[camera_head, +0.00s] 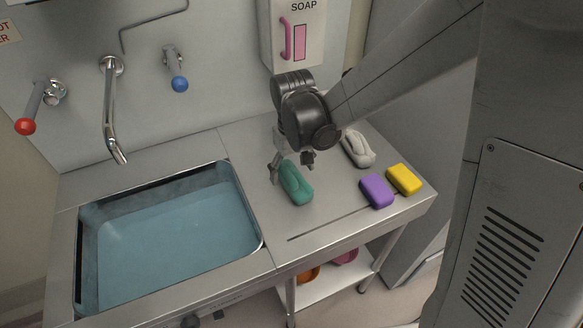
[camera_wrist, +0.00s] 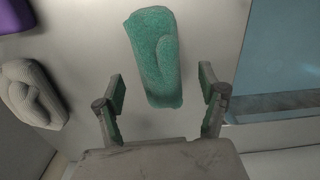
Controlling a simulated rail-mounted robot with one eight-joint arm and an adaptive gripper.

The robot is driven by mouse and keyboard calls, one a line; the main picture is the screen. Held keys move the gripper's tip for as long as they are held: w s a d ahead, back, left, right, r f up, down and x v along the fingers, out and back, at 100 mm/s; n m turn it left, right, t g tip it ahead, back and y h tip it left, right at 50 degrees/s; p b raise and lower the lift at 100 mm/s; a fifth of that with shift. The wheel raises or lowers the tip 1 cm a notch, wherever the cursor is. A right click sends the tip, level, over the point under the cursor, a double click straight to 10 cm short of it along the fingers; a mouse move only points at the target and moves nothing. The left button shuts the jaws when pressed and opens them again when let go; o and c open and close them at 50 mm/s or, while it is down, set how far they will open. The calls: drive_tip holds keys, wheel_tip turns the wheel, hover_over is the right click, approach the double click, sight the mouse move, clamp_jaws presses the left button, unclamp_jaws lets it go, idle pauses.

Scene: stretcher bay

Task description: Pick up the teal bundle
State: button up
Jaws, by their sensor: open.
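The teal bundle (camera_head: 296,183) lies on the steel counter just right of the sink. It looks like a rolled cloth, and in the wrist view the teal bundle (camera_wrist: 153,58) sits ahead of my gripper, its near end close to the space between the fingers. My gripper (camera_head: 291,164) is above the counter by the bundle's far end. I cannot tell the exact height of the fingers above the bundle.
A grey-white bundle (camera_head: 357,149), a purple block (camera_head: 377,191) and a yellow block (camera_head: 404,179) lie to the right on the counter (camera_head: 335,205). The water-filled sink (camera_head: 170,240) is to the left. A soap dispenser (camera_head: 297,38) hangs on the wall behind my arm.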

sight(293, 170)
drive_tip(key=shift+f, duration=1.5)
drive_tip(key=c, duration=1.5)
drive_tip(key=shift+r, duration=0.1)
